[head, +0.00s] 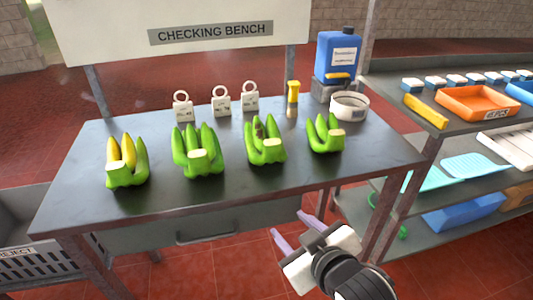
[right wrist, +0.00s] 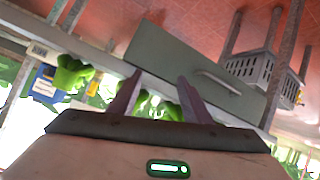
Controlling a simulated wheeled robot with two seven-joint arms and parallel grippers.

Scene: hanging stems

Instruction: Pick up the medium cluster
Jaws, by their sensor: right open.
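Several banana clusters stand in a row on the checking bench (head: 225,185). The leftmost cluster (head: 127,170) is green with yellow fingers. The second cluster (head: 197,155) is green and looks widest. The third cluster (head: 265,148) is green with dark marks. The rightmost cluster (head: 325,138) is green and looks smallest. Which one counts as medium I cannot tell for sure. My right gripper (head: 293,231) is open and empty, in front of the bench's front edge, apart from all clusters. In the right wrist view a green cluster (right wrist: 72,74) shows beyond its fingers. My left gripper is not in view.
Padlock-shaped white tags (head: 221,102), a yellow-handled tool (head: 293,92), a blue jug (head: 338,57) and a white tape roll (head: 349,106) stand along the bench's back. A shelf rack with an orange tray (head: 478,103) is at right. A grey crate (head: 40,265) is at lower left.

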